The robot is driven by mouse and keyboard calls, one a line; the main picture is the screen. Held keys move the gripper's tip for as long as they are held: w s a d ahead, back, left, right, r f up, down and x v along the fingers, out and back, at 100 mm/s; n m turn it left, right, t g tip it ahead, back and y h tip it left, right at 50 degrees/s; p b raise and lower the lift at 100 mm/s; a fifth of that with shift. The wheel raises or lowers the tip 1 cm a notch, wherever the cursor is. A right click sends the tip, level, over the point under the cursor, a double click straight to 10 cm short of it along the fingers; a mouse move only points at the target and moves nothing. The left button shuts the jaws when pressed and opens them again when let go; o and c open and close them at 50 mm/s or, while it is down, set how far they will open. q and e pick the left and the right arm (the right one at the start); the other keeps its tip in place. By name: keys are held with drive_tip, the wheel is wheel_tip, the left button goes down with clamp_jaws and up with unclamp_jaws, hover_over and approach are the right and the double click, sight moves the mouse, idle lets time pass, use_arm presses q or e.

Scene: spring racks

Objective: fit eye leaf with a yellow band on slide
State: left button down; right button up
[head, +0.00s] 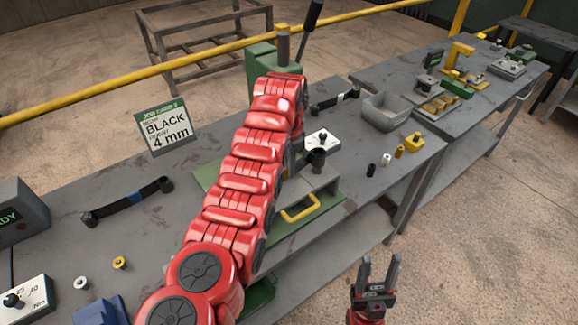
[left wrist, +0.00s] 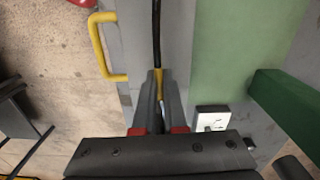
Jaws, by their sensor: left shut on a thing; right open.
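My left gripper (left wrist: 158,102) is shut on a dark leaf (left wrist: 156,35) by its yellow band (left wrist: 158,76), seen in the left wrist view. The leaf runs away from the fingers over the grey slide (left wrist: 133,40); I cannot tell if they touch. The slide has a yellow handle (left wrist: 99,42). In the head view the slide (head: 318,180) and its handle (head: 300,210) show beside my red left arm, which hides the left gripper and the leaf. My right gripper (head: 378,272) is open and empty in front of the bench.
A blue-banded leaf (head: 128,200) and another leaf (head: 335,102) lie on the bench. A card reading BLACK 4 mm (head: 166,127) stands at the back. A grey bin (head: 387,110) and small black, white and yellow bushes (head: 386,159) lie to the right. A green press (head: 262,65) stands behind.

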use_arm(q)
drive_tip(key=shift+f+b, duration=0.65)
drive_tip(key=shift+f, duration=0.55)
drive_tip(key=c, duration=0.9)
unclamp_jaws()
drive_tip(key=o, duration=0.5)
drive_tip(key=shift+r, duration=3.5)
drive_tip(key=shift+s, duration=0.1)
